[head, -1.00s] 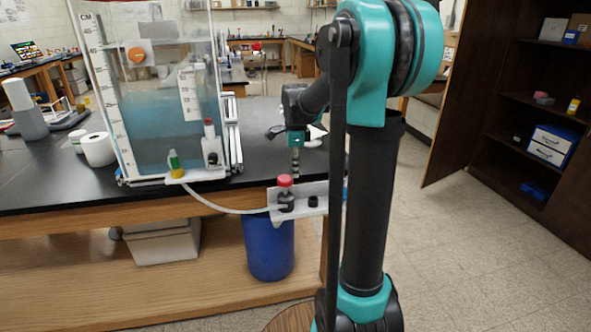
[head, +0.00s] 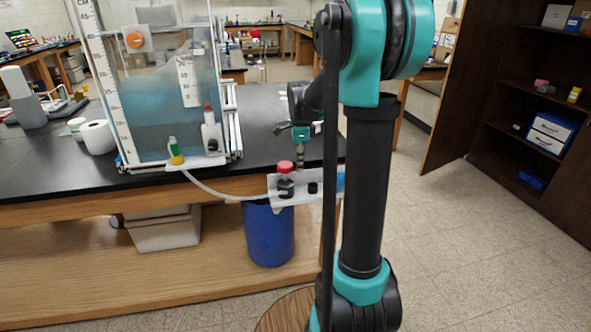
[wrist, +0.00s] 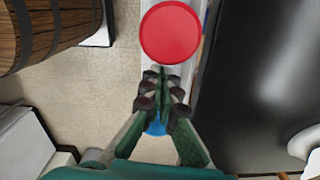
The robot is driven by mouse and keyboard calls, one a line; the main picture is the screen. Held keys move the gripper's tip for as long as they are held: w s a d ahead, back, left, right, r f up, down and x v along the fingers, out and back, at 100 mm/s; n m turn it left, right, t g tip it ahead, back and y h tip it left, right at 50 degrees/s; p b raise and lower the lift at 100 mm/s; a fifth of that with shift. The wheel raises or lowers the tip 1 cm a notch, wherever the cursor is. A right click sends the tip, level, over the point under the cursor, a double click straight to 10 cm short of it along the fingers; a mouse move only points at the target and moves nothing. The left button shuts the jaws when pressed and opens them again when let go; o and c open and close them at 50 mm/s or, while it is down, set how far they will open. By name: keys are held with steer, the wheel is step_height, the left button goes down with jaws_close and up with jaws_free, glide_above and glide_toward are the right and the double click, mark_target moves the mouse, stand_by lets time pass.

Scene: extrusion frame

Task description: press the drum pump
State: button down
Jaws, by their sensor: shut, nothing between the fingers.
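The drum pump has a round red button top (head: 285,167) on a dark body (head: 286,188), fixed to a white bracket (head: 272,186) at the bench edge. The blue drum (head: 269,236) stands below it. A clear hose (head: 215,192) runs from the pump to the tank. In the wrist view the red top (wrist: 170,33) lies just beyond my fingertips. My gripper (wrist: 160,80) is shut and empty, pointing down. In the head view my gripper (head: 301,160) is just right of the red top and appears apart from it.
A clear tank of blue liquid (head: 160,110) stands on the black bench (head: 60,172), left of the pump. A paper roll (head: 97,137) is at its left. In the wrist view a wooden barrel (wrist: 45,32) is at upper left. Open floor (head: 460,240) lies right.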

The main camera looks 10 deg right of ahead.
step_height(320, 180, up, 11)
steer(key=d, duration=0.1)
stand_by(0.3)
steer(key=shift+d+r, duration=0.1)
steer(key=shift+r, duration=0.1)
stand_by(2.9)
steer(key=r+n, duration=0.1)
steer(key=r, duration=0.1)
steer(key=w+r+n, duration=0.1)
steer(key=r+n, duration=0.1)
steer(key=r, duration=0.1)
steer(key=shift+w+n, duration=0.2)
steer(key=shift+n, duration=0.1)
